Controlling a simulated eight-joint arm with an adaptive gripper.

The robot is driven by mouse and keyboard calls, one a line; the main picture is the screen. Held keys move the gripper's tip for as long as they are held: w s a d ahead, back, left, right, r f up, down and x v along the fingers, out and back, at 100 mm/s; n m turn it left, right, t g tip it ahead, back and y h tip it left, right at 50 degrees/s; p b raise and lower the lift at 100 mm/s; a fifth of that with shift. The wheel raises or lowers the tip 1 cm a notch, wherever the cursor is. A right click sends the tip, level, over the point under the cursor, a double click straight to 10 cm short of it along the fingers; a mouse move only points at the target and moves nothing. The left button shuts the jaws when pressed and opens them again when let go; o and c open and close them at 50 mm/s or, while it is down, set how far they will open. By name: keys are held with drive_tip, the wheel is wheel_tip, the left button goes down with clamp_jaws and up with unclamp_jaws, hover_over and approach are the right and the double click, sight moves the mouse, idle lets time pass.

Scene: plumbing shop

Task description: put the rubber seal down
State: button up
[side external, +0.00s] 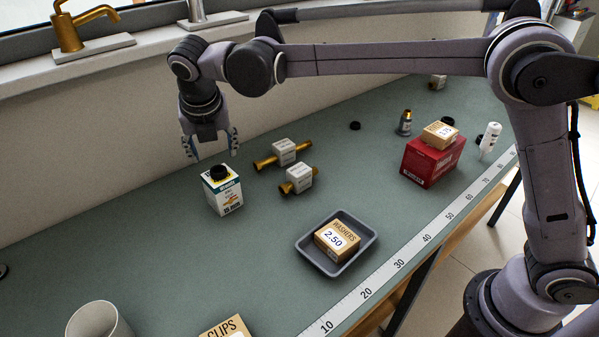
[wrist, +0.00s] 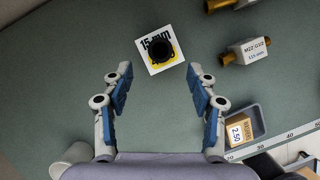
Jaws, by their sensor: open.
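A black round piece, which looks like the rubber seal (side external: 219,172), lies on top of a white carton (side external: 225,197). In the wrist view the black seal (wrist: 161,49) sits on the carton's top, covering part of its yellow patch and the print. My gripper (side external: 211,150) is open and empty, just above the carton. In the wrist view my gripper (wrist: 160,85) has its blue-padded fingers spread wide, with the seal beyond the fingertips. Nothing is between the fingers.
Two brass valves with white labels (side external: 285,152) (side external: 298,179) lie right of the carton. A grey tray (side external: 304,257) holds a washers box (side external: 337,239). A red box (side external: 433,163), a white cup (side external: 98,322) and a small black ring (side external: 355,126) also stand on the bench.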

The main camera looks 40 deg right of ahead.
drive_tip(key=d+v, duration=0.1)
drive_tip(key=v, duration=0.4)
drive_tip(key=s+d+r+m+y, duration=0.1)
drive_tip(key=s+d+m, duration=0.8)
drive_tip(key=d+m, duration=0.6)
drive_tip(key=s+d+f+m+t, duration=0.1)
drive_tip(key=s+d+f+m, duration=0.3)
drive_tip(key=s+m, duration=0.3)
drive_tip(key=s+d+f+m+t, duration=0.2)
drive_tip(key=s+d+f+m, duration=0.3)
drive_tip(key=m, duration=0.4)
drive_tip(key=shift+s+d+f+m+y, duration=0.2)
drive_tip(key=shift+s+d+m+y, duration=0.25)
drive_tip(key=shift+s, duration=0.55)
